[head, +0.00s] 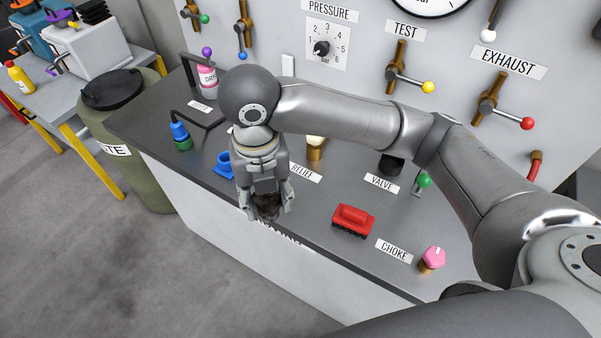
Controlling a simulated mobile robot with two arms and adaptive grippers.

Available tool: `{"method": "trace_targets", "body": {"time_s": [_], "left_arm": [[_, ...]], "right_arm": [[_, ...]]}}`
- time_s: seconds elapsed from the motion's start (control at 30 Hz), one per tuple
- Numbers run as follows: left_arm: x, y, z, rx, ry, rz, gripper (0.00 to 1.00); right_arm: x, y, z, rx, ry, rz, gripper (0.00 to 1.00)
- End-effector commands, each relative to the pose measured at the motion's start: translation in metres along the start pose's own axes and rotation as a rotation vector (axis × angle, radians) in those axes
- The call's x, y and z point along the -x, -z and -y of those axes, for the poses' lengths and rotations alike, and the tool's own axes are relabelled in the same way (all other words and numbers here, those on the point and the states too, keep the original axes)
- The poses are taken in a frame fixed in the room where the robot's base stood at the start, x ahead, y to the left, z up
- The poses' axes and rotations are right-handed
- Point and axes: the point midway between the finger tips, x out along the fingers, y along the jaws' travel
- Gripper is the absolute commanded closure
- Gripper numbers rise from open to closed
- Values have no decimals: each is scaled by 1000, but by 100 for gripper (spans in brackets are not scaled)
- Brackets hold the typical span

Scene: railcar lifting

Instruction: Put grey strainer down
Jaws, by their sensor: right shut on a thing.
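My right gripper (266,208) comes in from the right and points down over the front edge of the grey bench (315,215). It is shut on a dark grey mesh-like thing, the strainer (267,206), which shows between the fingers. Whether the strainer touches the bench top cannot be told. A label (287,237) on the bench edge just below the gripper is partly hidden. My left gripper is not in view.
A red brush-like block (352,220) stands right of the gripper. A blue part (224,165) stands close to its left. A pink knob (433,256) is at the far right, and a green-and-blue fitting (181,135) is at the left. Bench top between gripper and red block is clear.

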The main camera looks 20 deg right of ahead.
Motion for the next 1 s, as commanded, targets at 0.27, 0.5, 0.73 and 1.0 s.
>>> {"method": "trace_targets", "body": {"time_s": [0.27,0.5,0.73,1.0], "left_arm": [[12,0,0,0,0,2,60],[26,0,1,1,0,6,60],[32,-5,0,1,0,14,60],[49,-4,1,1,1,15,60]], "right_arm": [[-22,-51,26,-4,3,-4,80],[-60,-95,47,-1,2,-5,80],[-88,-116,55,2,-1,-1,80],[-115,-122,59,3,1,-4,80]]}}
